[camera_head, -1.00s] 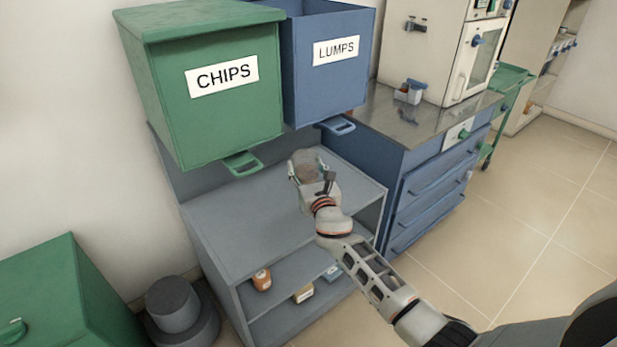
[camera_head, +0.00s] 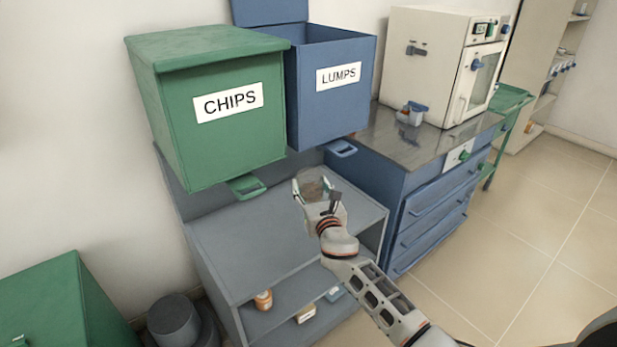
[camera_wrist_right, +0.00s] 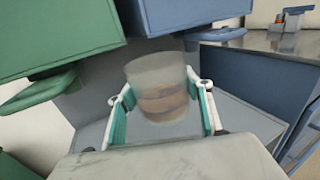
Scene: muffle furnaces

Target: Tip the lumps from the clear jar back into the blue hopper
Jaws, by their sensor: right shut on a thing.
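The blue hopper (camera_head: 330,105) labelled LUMPS hangs on the wall above a grey shelf unit, with its top open and its lid (camera_head: 270,11) raised at the back. My right gripper (camera_head: 313,190) is shut on the clear jar (camera_wrist_right: 160,78), one finger on each side. The jar looks upright, with brownish contents in its lower part; single lumps are blurred. In the head view the jar (camera_head: 315,183) is above the grey shelf top, lower than the hopper's blue handle (camera_head: 342,148). My left gripper is not in view.
The green CHIPS hopper (camera_head: 215,125) stands directly left of the blue one, with its green handle (camera_head: 246,187) jutting out. At right is a blue drawer cabinet (camera_head: 430,215) bearing a cream furnace (camera_head: 440,65). The grey shelf top (camera_head: 245,240) is bare.

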